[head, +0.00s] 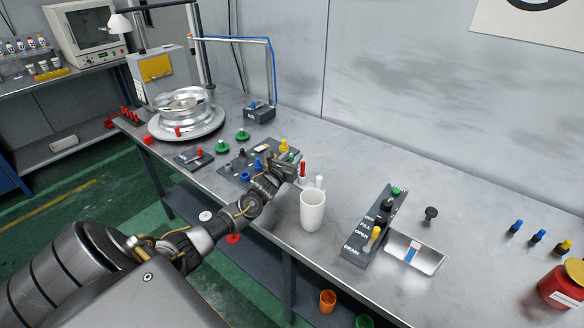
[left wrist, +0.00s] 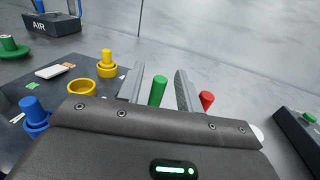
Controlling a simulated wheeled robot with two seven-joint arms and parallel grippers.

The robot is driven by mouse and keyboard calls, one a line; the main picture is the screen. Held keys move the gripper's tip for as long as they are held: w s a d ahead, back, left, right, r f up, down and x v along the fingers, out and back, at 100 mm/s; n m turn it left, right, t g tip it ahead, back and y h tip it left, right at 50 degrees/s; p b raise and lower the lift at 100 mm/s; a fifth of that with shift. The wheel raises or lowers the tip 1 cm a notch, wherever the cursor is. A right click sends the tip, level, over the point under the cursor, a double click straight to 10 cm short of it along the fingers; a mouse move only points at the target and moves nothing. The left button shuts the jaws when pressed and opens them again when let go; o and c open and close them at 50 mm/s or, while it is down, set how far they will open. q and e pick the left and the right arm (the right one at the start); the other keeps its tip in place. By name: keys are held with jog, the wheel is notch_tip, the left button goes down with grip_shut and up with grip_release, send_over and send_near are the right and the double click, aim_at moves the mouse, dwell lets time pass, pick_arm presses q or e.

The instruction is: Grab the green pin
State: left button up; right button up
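The green pin (left wrist: 158,91) stands upright between the two fingers of my left gripper (left wrist: 160,90) in the left wrist view. The fingers are open, with a gap on each side of the pin. A red pin (left wrist: 206,101) stands just outside the right finger. In the head view my left gripper (head: 288,168) is low over the table at the right end of a dark board (head: 238,165), and it largely hides the green pin there. The red pin (head: 303,169) shows right of it. My right gripper is in neither view.
A white cup (head: 312,211) stands close in front and right of the gripper, with a white peg (head: 320,182) behind it. Yellow pegs (left wrist: 106,63) and a blue peg (left wrist: 34,112) are on the board. A labelled panel (head: 368,238) and a tray (head: 417,258) lie farther right.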

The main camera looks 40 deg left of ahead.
pick_arm(q)
grip_shut()
jog(key=shift+w+r, duration=0.1)
jog(key=shift+r, duration=0.05)
dwell(0.4)
jog(key=shift+r+p, duration=0.5)
notch_tip(320, 180, up, 2)
jog(key=shift+a+r+p, duration=0.1)
jog(key=shift+r+p, duration=0.1)
jog(key=shift+p, duration=0.8)
jog(key=s+r+p, duration=0.9)
jog(key=s+p, duration=0.3)
jog(key=s, duration=0.2)
jog(key=shift+d+r, duration=0.2)
